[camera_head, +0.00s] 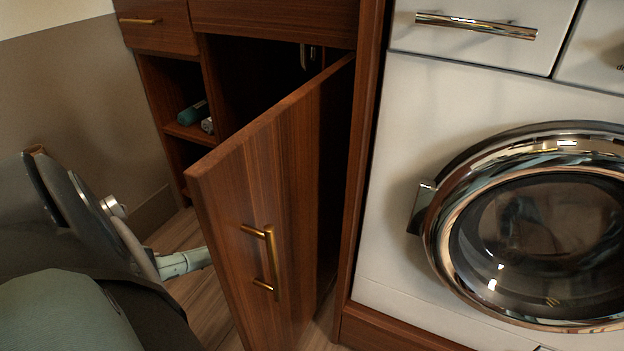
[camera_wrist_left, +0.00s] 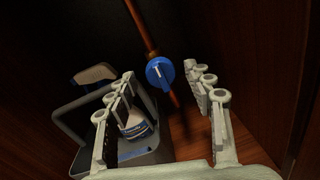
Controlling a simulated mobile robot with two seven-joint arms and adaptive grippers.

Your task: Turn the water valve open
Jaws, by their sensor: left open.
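The water valve (camera_wrist_left: 160,73) has a round blue handle with a lighter raised bar across it. It sits on a copper pipe (camera_wrist_left: 143,25) that runs at a slant inside the dark cabinet in the left wrist view. My left gripper (camera_wrist_left: 159,82) is open, with its two grey fingers on either side of the valve in the picture and nothing held between them. The valve appears beyond the fingertips; contact cannot be seen. My right gripper is not in view.
A grey caddy (camera_wrist_left: 70,108) with a handle and a white-and-blue container (camera_wrist_left: 137,126) stands left inside the cabinet. Wooden cabinet walls close in on the right. In the head view, a washing machine (camera_head: 395,170) stands right of the door, and shelves (camera_head: 190,132) are at left.

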